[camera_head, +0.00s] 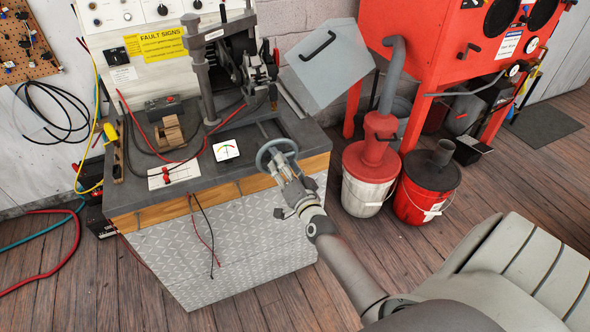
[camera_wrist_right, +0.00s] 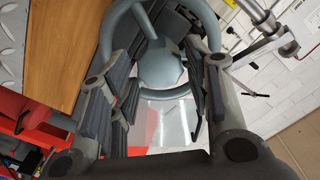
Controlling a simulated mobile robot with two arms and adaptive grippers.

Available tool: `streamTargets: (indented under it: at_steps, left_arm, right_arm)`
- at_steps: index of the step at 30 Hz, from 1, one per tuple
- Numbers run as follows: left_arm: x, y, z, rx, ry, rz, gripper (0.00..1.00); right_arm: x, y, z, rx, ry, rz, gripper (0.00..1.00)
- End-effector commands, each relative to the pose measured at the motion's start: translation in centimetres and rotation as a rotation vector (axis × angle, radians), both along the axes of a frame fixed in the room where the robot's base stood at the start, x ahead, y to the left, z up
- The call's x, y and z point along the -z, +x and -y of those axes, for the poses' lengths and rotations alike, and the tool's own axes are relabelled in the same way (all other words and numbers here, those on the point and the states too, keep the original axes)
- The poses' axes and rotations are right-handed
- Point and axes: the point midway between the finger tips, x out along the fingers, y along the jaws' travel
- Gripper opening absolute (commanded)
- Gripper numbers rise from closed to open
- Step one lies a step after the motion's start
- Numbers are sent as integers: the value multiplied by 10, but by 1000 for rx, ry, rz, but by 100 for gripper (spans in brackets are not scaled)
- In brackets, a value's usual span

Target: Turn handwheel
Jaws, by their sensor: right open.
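The grey-blue handwheel (camera_head: 263,155) is at the front right edge of the test bench. It has a round rim, spokes and a central hub. My right gripper (camera_head: 284,170) reaches it from the front right, with its fingertips close to the wheel. In the right wrist view, the handwheel (camera_wrist_right: 161,66) is straight ahead, with its hub seen between the two spread fingers of the gripper (camera_wrist_right: 158,88). The fingers are open, and I cannot tell whether they touch the rim. My left gripper is not in view.
The bench (camera_head: 232,186) carries a square gauge (camera_head: 226,150), red and black leads and a clamp stand (camera_head: 200,70). A tilted grey panel (camera_head: 327,68) stands behind the wheel. Two buckets (camera_head: 367,185) (camera_head: 425,190) stand on the floor to the right, below a red cabinet (camera_head: 425,35).

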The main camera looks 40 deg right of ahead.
Motion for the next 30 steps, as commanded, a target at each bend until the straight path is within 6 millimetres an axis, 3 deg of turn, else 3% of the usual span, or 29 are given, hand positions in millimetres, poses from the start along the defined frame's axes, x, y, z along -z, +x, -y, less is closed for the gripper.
streamTargets:
  at_steps: [9,15,30]
  left_arm:
    - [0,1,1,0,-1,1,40]
    - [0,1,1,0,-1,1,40]
    - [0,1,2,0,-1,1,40]
  right_arm:
    - [1,-58,-13,1,0,-2,45]
    - [1,-83,-19,0,-2,-2,45]
    - [0,-93,-22,0,-1,0,45]
